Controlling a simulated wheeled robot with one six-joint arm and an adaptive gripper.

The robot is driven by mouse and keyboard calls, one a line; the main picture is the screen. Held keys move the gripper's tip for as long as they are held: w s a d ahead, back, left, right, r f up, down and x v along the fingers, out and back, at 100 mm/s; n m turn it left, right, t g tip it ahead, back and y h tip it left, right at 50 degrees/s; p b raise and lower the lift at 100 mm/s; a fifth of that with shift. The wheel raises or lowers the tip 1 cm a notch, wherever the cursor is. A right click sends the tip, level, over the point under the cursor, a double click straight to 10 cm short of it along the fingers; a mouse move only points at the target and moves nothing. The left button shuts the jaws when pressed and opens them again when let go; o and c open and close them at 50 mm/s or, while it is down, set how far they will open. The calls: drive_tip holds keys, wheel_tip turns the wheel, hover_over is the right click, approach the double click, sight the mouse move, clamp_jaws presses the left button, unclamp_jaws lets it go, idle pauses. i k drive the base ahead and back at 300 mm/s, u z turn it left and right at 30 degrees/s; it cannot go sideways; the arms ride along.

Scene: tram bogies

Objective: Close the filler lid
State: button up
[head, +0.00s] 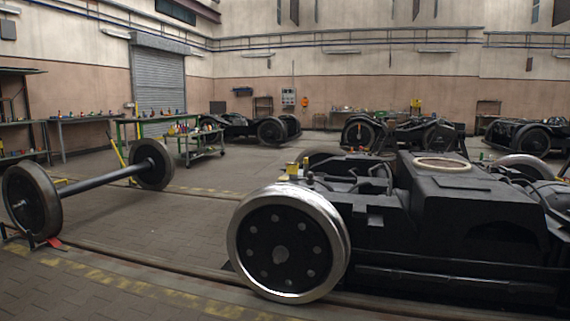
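A black bogie (465,215) stands close by on the right, its right end cut off by the picture edge. A round opening with a pale tan rim (443,164) sits on top of its raised housing. Small yellow parts (293,170) stick up behind the near wheel (288,243), with hoses and fittings beside them. I cannot make out which part is the filler lid, or whether it is open or shut. My gripper is not in view.
A loose wheelset (105,178) stands on the left, with a red chock (54,243) at its near wheel. Workbenches (180,138) and more bogies (265,130) stand farther back. The floor (165,235) between wheelset and near bogie is clear, crossed by rails.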

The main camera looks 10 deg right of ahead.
sight(293, 166)
drive_tip(key=u, duration=0.65)
drive_tip(key=i, duration=3.05)
drive_tip(key=z, duration=1.05)
drive_tip(key=i, duration=0.6)
drive_tip(key=z, duration=0.3)
